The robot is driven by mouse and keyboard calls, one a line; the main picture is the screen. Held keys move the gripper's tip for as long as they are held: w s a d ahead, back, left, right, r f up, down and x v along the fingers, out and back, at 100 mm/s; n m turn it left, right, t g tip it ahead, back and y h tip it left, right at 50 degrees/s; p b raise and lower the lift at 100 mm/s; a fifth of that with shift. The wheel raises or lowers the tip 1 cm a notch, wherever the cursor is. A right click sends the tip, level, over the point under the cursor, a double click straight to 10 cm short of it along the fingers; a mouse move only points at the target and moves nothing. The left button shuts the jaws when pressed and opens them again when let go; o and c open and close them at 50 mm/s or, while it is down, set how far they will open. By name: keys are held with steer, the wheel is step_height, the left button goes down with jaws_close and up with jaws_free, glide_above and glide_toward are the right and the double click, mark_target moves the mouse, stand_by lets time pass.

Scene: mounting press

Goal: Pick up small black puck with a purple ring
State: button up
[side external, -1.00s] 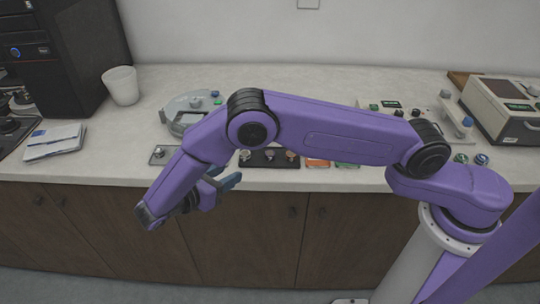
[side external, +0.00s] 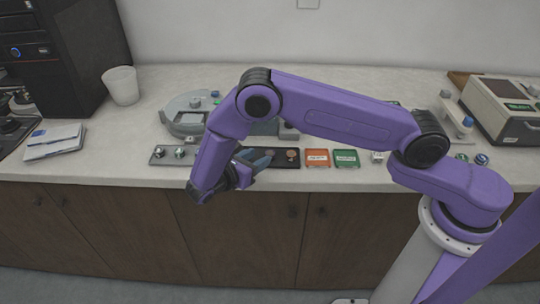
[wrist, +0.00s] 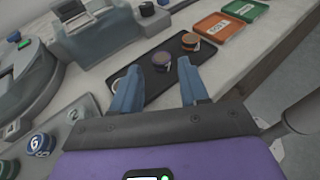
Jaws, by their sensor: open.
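In the wrist view, a small dark puck (wrist: 161,62) with a greyish-purple top sits on a black tray (wrist: 150,94); the purple ring is too small to make out clearly. My gripper (wrist: 159,66) is open and empty, its blue fingers pointing towards this puck, which appears between and just beyond the fingertips. I cannot tell how far above the tray they are. A second puck with a coppery top (wrist: 190,41) stands farther along the tray. A pale round thing shows partly behind the left finger. In the side view, my gripper (side external: 260,158) hides part of the tray (side external: 284,163).
An orange tray (side external: 317,158) and a green tray (side external: 346,159) lie right of the black tray. A grey plate (side external: 165,159) with knobs lies left. A grey machine (side external: 187,112) stands behind. The counter's front edge runs close below the trays.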

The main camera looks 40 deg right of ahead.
steer(key=shift+f+x, duration=0.3)
steer(key=shift+x, duration=1)
steer(key=shift+f+x, duration=0.25)
steer(key=shift+x, duration=1)
steer(key=shift+a, duration=0.15)
steer(key=c, duration=0.8)
steer(key=shift+r, duration=0.1)
